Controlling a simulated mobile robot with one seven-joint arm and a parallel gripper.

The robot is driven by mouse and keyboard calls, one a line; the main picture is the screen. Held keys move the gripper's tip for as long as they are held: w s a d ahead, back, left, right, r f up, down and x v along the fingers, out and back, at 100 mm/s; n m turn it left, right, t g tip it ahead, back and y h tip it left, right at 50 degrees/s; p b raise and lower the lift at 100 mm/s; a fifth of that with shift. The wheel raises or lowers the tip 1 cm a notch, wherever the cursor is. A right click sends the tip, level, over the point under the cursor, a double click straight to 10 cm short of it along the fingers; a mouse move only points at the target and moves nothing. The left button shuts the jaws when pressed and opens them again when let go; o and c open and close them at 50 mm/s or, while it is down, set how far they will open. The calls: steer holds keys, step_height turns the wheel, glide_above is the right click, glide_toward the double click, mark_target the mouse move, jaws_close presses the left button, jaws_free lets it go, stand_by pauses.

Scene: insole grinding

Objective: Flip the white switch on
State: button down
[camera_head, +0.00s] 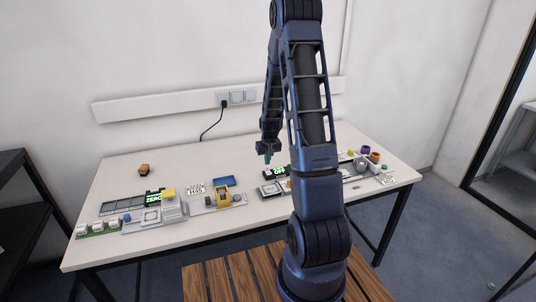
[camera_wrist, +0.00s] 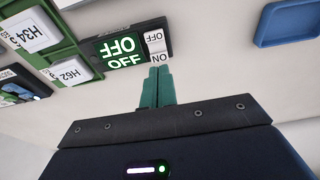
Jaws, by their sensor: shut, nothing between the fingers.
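The white switch (camera_wrist: 157,46) is a two-part rocker marked OFF and ON at the end of a dark unit. Next to it a green display (camera_wrist: 121,50) reads OFF. In the head view the unit's display (camera_head: 280,171) also reads OFF, with my arm partly in front of the unit. My gripper (camera_wrist: 159,72) is shut and empty, its two green fingers together. The fingertips are right by the ON end of the switch in the wrist view; I cannot tell whether they touch it. In the head view my gripper (camera_head: 267,158) points down over the table beside the unit.
A green rack with white labelled blocks (camera_wrist: 68,72) lies beside the switch unit. A blue tray (camera_wrist: 288,22) is on the other side. On the white table (camera_head: 135,170), several devices stand left of my arm, including a ZERO display (camera_head: 153,199). The back left is mostly clear.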

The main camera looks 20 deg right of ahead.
mark_target(267, 169)
steer(key=shift+w+f, duration=0.15)
steer(key=shift+f, duration=0.55)
steer(key=shift+w+f, duration=0.1)
steer(key=shift+f, duration=0.6)
steer(key=shift+w+f+g, duration=0.2)
steer(key=shift+f+g, duration=0.1)
steer(key=shift+g, duration=0.1)
steer(key=shift+s, duration=0.15)
steer(key=shift+s+r, duration=0.2)
steer(key=shift+s, duration=0.45)
steer(key=shift+r, duration=0.1)
step_height(267, 169, up, 14)
steer(key=w, duration=0.2)
